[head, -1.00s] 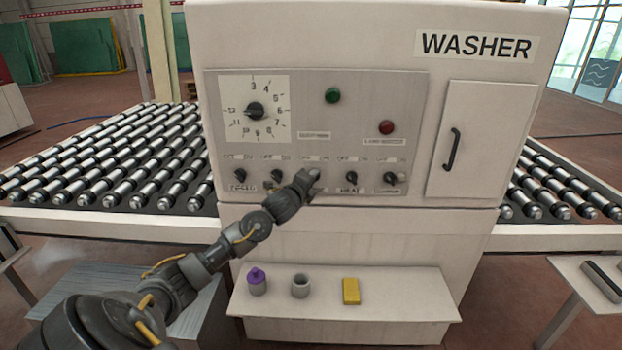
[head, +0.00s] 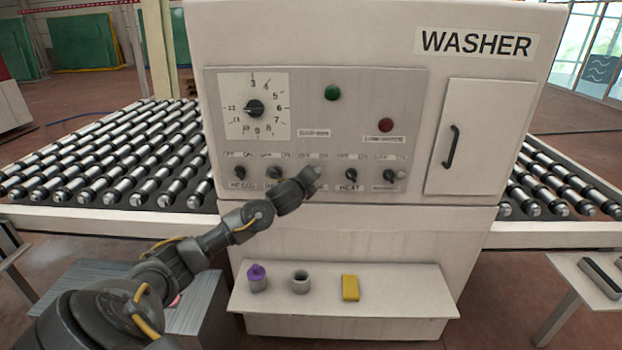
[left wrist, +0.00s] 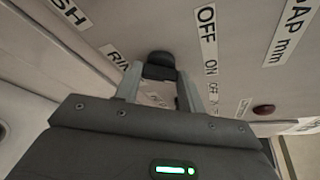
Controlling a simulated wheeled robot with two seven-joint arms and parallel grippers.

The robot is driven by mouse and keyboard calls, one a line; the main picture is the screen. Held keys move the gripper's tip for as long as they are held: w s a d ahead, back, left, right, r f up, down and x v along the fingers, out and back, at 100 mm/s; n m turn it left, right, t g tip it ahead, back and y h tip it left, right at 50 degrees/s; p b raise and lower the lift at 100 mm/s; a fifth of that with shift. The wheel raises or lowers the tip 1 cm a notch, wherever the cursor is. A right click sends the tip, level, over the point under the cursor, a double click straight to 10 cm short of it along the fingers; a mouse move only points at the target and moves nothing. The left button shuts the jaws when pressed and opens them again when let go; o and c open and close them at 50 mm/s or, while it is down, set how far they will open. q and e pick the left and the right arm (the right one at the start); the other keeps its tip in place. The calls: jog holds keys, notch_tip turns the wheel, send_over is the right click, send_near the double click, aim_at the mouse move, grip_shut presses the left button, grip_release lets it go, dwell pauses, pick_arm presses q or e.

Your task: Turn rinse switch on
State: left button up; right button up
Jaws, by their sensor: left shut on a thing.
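The white washer (head: 350,230) stands ahead with a grey control panel (head: 360,115). A row of dark knobs runs along the panel's lower edge. My left gripper (head: 312,173) is at the third knob from the left and hides it in the head view. In the left wrist view, the gripper's two fingers (left wrist: 160,80) are shut on a dark knob, the rinse switch (left wrist: 160,62), beside a label partly reading "RIN". OFF and ON labels (left wrist: 207,40) sit next to it. The knob's exact angle is hard to tell. My right gripper is not in view.
A heat knob (head: 352,175) and another knob (head: 390,175) are to the right, a wash knob (head: 274,173) to the left. Below is a shelf (head: 400,300) with a purple-topped bottle (head: 256,278), grey cup (head: 299,282) and yellow block (head: 350,288). Roller conveyors (head: 110,160) flank the washer.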

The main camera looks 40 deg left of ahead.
pick_arm(q)
jog(key=o, duration=1)
jog(key=shift+c, duration=0.2)
jog(key=b+v, duration=0.2)
jog(key=v, duration=0.8)
jog(key=shift+s, duration=0.35)
jog(key=shift+d, duration=0.1)
